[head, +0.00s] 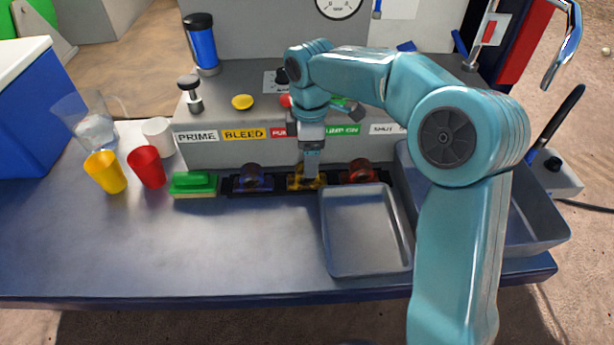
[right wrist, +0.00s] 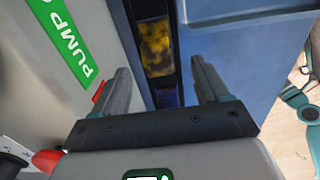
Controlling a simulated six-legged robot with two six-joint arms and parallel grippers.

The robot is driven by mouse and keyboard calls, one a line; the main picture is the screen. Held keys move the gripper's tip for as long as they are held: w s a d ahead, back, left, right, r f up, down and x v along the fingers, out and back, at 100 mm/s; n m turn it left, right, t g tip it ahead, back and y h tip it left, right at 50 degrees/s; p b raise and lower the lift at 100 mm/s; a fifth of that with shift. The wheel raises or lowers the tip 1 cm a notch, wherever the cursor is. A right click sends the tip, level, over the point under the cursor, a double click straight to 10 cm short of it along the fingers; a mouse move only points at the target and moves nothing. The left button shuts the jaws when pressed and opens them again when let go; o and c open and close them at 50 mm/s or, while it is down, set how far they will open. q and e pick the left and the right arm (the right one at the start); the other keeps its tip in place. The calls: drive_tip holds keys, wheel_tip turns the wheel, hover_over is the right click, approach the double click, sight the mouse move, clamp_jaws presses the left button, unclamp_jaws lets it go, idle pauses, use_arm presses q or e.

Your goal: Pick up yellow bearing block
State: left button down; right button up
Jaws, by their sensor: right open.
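The yellow bearing block (head: 297,184) sits in the dark rack at the foot of the grey panel, between a blue block (head: 252,180) and a red block (head: 361,173). My right gripper (head: 311,174) points down over the yellow block and partly hides it. In the right wrist view the jaws (right wrist: 163,82) are apart and empty. The yellow block (right wrist: 157,48) shows beyond the gap between them, with the blue block (right wrist: 167,96) below it in the picture. I cannot tell how close the fingertips are to the yellow block. My left gripper is not in view.
A shallow grey tray (head: 366,268) stands just in front of the rack, with a deeper bin (head: 540,225) right of it. A green sponge (head: 194,184), red cup (head: 147,167) and yellow cup (head: 105,172) stand left. The front-left tabletop is clear.

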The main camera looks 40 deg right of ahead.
sight(297, 181)
drive_tip(key=f, duration=0.6)
drive_tip(key=shift+w+a+f, duration=0.15)
drive_tip(key=shift+w+f, duration=0.15)
drive_tip(key=shift+f, duration=0.05)
drive_tip(key=c, duration=1.3)
drive_tip(key=shift+r, duration=0.1)
drive_tip(key=shift+c, duration=0.4)
